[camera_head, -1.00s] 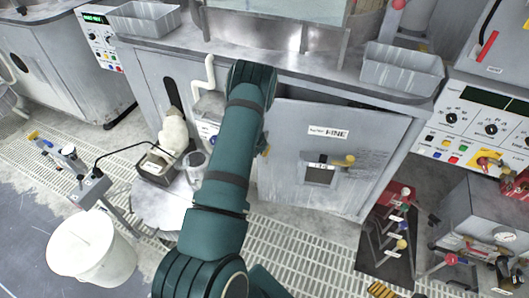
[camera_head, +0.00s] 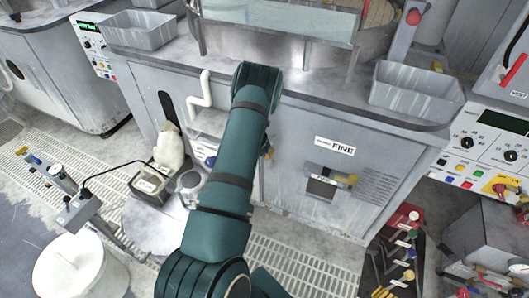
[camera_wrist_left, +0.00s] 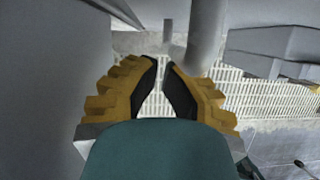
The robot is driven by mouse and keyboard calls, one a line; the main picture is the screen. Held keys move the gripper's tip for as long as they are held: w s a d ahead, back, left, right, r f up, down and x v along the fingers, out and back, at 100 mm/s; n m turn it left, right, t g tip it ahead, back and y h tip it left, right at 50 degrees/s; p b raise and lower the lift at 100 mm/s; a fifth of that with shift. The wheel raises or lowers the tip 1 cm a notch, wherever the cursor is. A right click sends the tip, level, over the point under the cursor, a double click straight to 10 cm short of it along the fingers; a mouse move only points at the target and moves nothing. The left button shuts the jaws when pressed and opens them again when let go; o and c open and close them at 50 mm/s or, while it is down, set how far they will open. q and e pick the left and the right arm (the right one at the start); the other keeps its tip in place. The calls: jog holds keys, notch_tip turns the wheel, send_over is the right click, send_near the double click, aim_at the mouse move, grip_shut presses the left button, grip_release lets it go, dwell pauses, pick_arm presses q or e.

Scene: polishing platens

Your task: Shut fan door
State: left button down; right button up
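The grey cabinet door (camera_head: 290,172) labelled FINE stands in the middle of the head view, with a yellow latch and a vent grille. It looks flush or nearly flush with the cabinet front; I cannot tell whether it is latched. My left gripper (camera_head: 267,150) is at the door's left side, mostly hidden behind my arm. In the left wrist view my left gripper (camera_wrist_left: 162,64) has its fingertips almost together, with nothing visible between them. Contact with the door cannot be told. A ribbed yellow bit of my right gripper (camera_head: 382,292) appears at the bottom edge.
A grey bin (camera_head: 415,92) stands on the counter above. A white pipe (camera_head: 205,90) and a pale sack (camera_head: 169,148) are left of my arm. A white bucket (camera_head: 80,268) stands lower left. A tool mat (camera_head: 392,250) and a grey box (camera_head: 490,240) lie at right.

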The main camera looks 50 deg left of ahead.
pick_arm(q)
jog(key=shift+w+a+r, duration=0.15)
jog(key=shift+w+r, duration=0.2)
jog(key=shift+w, duration=0.2)
jog(key=shift+r, duration=0.15)
jog(key=s+v, duration=0.1)
jog(key=v, duration=1)
jog(key=shift+s, duration=0.2)
